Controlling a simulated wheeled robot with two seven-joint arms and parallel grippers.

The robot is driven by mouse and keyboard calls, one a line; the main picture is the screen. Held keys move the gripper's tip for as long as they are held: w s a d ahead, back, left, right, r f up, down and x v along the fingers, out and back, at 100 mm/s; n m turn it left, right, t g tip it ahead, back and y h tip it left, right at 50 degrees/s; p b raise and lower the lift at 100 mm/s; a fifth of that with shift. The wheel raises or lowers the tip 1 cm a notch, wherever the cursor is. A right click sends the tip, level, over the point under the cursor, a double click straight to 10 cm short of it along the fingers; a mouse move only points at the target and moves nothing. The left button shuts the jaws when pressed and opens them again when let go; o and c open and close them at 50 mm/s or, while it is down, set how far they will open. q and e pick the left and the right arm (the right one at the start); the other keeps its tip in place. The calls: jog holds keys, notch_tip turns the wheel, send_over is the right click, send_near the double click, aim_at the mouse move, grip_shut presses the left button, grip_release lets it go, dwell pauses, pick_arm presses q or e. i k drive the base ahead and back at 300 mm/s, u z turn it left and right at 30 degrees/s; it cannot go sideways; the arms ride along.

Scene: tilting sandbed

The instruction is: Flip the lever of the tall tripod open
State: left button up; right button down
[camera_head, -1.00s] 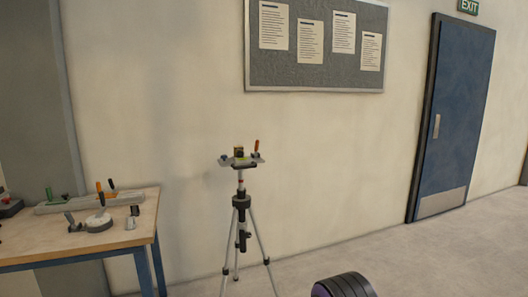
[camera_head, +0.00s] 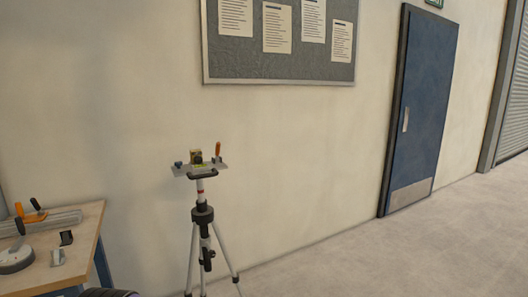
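The tall tripod (camera_head: 203,215) stands upright on the floor by the wall, left of the middle of the view. A flat grey plate (camera_head: 212,169) sits on its top. On the plate are a small yellowish and black block (camera_head: 196,157) and, at the right end, a lever with an orange handle (camera_head: 218,149) that points up. Too small to tell how the lever is latched. Neither of my grippers shows in the view.
A wooden-topped workbench (camera_head: 62,263) with blue legs stands at the lower left, with a grey bar (camera_head: 55,220), a round grey piece (camera_head: 14,258) and orange-handled levers on it. The floor (camera_head: 340,262) right of the tripod is clear up to the blue door (camera_head: 422,115).

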aim_at(217, 150)
jog(key=i, duration=0.8)
jog(key=u, duration=0.95)
jog(key=i, duration=0.45)
jog(key=u, duration=0.6)
